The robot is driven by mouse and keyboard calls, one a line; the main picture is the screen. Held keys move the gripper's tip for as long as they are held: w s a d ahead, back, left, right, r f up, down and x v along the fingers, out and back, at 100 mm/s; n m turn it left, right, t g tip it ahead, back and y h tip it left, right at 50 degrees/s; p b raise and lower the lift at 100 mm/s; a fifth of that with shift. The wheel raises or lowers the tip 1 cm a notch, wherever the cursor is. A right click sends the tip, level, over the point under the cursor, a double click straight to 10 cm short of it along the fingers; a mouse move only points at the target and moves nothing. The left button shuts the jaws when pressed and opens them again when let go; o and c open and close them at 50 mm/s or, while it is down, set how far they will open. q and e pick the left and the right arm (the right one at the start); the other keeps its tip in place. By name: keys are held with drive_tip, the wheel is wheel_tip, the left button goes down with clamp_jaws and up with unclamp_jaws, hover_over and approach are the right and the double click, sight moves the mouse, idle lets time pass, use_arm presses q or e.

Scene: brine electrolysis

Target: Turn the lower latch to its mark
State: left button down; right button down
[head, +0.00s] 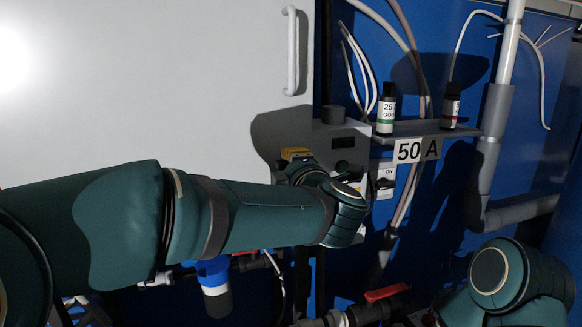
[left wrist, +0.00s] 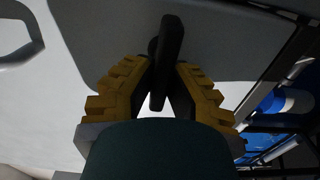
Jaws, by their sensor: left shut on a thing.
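My left gripper (head: 297,157) is at the lower right edge of the large white door, mostly behind my own wrist in the head view. In the left wrist view its yellow, black-padded fingers (left wrist: 160,85) are shut on a black latch (left wrist: 168,52), a slim bar standing between the fingertips. The latch is hidden in the head view. Its mark does not show in either view. My right arm enters at the lower right of the head view; its gripper is out of view.
The white door (head: 180,90) has a white handle (head: 291,50), also seen in the left wrist view (left wrist: 20,35). A shelf (head: 425,129) right of it holds a green-labelled bottle (head: 386,110) and a dark bottle (head: 451,105). A red valve lever (head: 386,292) and pipework lie below.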

use_arm(q)
drive_tip(key=shift+r, duration=0.1)
idle(0.3)
drive_tip(key=c, duration=1)
unclamp_jaws()
drive_tip(key=v, duration=1.2)
